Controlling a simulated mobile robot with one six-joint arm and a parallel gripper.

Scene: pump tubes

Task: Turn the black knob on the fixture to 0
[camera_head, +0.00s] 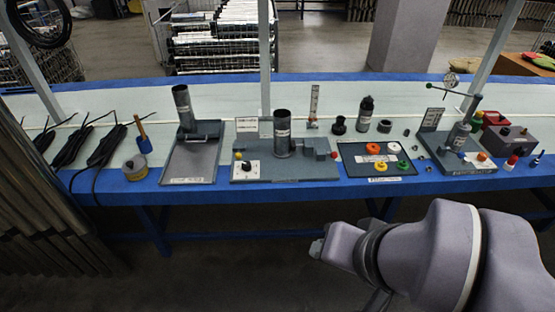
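The grey fixture (312,172) stands on the table a little left of the middle, with an upright dark cylinder (282,134) on it. On its front left corner is a white dial plate (240,175) with a small black knob (246,167). The knob's pointer and the dial marks are too small to read.
A tray with a tilted cylinder (184,110) stands left of the fixture. A black tray (350,155) with coloured rings lies to the right, and another fixture (452,165) stands farther right. Black cables (105,148) lie at the left. The space before the blue table edge (250,190) is free.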

